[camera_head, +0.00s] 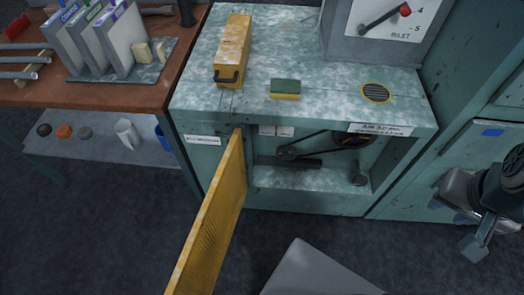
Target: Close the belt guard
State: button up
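The belt guard (213,222) is a yellow panel hinged at the left side of an opening in the front of a teal machine cabinet (215,160). It stands swung out toward me, wide open. Inside the opening a dark belt (305,143) runs between a small pulley (286,152) and a larger pulley (352,140). My gripper (472,232) is at the right edge, well away from the guard and right of the opening. Its fingers are partly seen, with no object visible in it, and how far they are apart is unclear.
A yellow box (235,45) with a handle and a green-yellow sponge (285,88) lie on the cabinet top. A wooden bench (110,95) with racked sheets stands at left, with a lower shelf (95,150). Dark floor (120,230) is clear in front.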

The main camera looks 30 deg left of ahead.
aim_at(185, 267)
jog(key=z, duration=0.75)
jog(key=k, duration=2.4)
jog(key=u, duration=1.2)
jog(key=i, duration=0.95)
jog(key=z, duration=0.2)
jog(key=k, duration=0.55)
jog(key=z, duration=0.4)
